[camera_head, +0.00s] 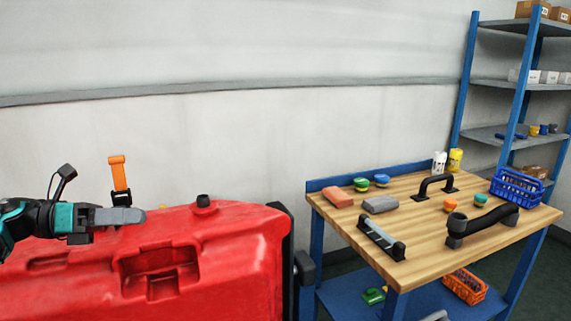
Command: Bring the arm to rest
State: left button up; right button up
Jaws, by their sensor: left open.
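My left arm comes in from the left edge, and its gripper (125,216) is over the top of the red scrubber tank (240,243). The gripper is seen from the side, with a grey finger pointing right. It is open and I see nothing held in it. An orange-handled part with a black stem (117,170) stands up just behind the gripper; its lower end is hidden. My right gripper is not in view.
A wooden-topped workbench (408,222) stands to the right with handles, blocks, small knobs and a blue basket (517,187) on it. A blue-framed shelf (500,83) stands behind at the right. The wall space above the tank is clear.

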pick_arm(q)
jog(key=s+d+f+n+t+y, duration=0.3)
jog(key=d+f+n+t, duration=0.95)
jog(key=n, duration=0.75)
jog(key=s+d+f+n+g+y, duration=0.2)
jog(key=s+f+n+g+y, duration=0.5)
jog(key=s+f+n, duration=1.2)
notch_tip(320, 180, down, 2)
jog(key=n+y, duration=0.1)
jog(key=y, duration=0.2)
jog(key=shift+s+f+n+g+y, duration=0.2)
jog(key=shift+n+g+y, duration=0.1)
jog(key=shift+n+g, duration=0.1)
jog(key=shift+c, duration=0.2)
jog(key=shift+c, duration=0.4)
